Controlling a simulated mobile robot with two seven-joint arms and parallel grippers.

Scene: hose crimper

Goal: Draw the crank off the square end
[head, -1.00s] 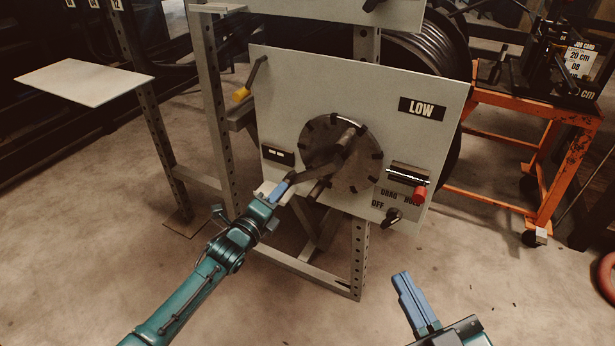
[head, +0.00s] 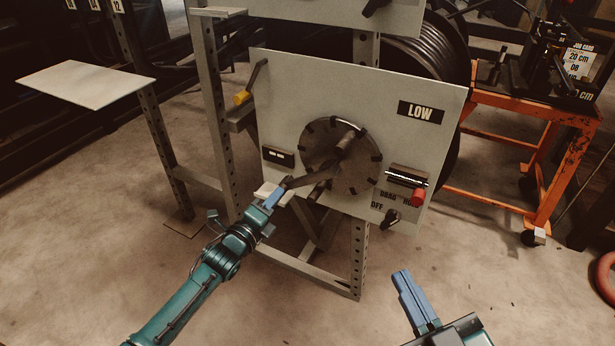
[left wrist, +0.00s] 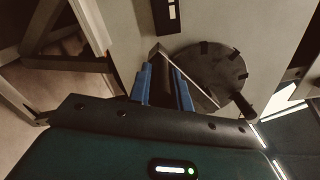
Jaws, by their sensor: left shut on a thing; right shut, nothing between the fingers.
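The crank (head: 308,180) is a dark flat bar in front of the round black notched disc (head: 368,162) on the pale panel. It runs from near the disc's middle down to the lower left. My left gripper (head: 274,198) is shut on its lower-left end. In the left wrist view the blue fingers (left wrist: 164,88) stand on both sides of the bar. A shaft (head: 349,137) sticks out at the disc's middle; whether the crank still sits around its square end I cannot tell. My right gripper (head: 403,282) is shut and empty, low and right of the panel.
The panel (head: 300,90) carries a LOW sign (head: 421,111), a red knob (head: 418,197), a black switch (head: 391,217) and a yellow-tipped lever (head: 242,97). An orange cart (head: 530,113) stands at the right. The floor before the panel is clear.

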